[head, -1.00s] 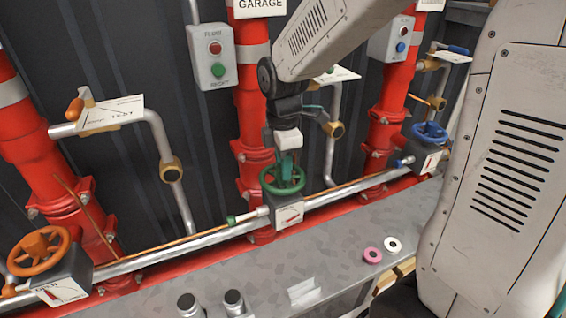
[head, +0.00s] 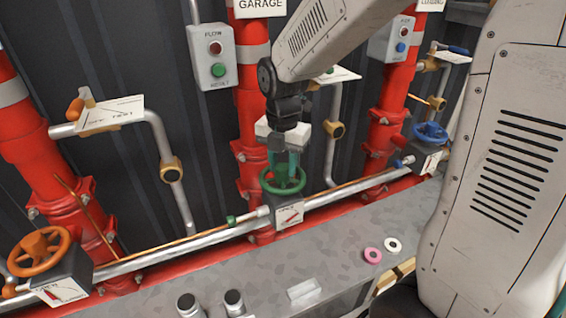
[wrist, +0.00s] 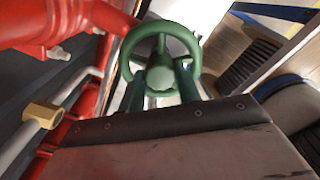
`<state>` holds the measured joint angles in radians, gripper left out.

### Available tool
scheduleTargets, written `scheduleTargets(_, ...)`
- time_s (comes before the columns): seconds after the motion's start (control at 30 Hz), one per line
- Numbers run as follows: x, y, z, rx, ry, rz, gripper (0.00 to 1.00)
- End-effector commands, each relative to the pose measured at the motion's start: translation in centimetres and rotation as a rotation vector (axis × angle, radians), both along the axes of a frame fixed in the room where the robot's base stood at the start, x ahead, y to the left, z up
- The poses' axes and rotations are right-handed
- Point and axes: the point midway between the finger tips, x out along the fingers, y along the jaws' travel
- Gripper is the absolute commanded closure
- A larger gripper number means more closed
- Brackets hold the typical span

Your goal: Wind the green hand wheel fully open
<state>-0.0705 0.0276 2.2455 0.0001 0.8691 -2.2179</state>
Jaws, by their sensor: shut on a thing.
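The green hand wheel (head: 283,191) sits on a grey valve box (head: 291,214) at the middle of the long horizontal pipe. A white dial plate with a red pointer is on the box's front. My gripper (head: 283,168) points down onto the wheel from above and is shut on it, with its fingers around the hub area. In the wrist view the wheel (wrist: 158,73) shows at top centre, with the fingers of my gripper (wrist: 161,90) on both sides of its hub. The exact finger contact is partly hidden.
An orange hand wheel (head: 39,252) is at far left and a blue one (head: 430,133) at right. A flow button box (head: 213,56) hangs behind. Pink (head: 371,255) and white (head: 393,244) rings lie on the grey ledge (head: 235,278) in front.

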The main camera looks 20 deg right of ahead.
Motion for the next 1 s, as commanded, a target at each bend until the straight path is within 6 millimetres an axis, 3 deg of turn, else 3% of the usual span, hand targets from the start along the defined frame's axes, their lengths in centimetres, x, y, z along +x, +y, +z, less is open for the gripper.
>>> scheduleTargets(0.47,0.18,-0.02,0.17,0.000,-0.006,0.117,0.94)
scheduleTargets(0.8,0.22,0.04,0.17,-0.001,-0.005,0.614,0.94)
scheduleTargets(1.0,0.22,0.06,0.18,-0.002,-0.005,0.771,0.94)
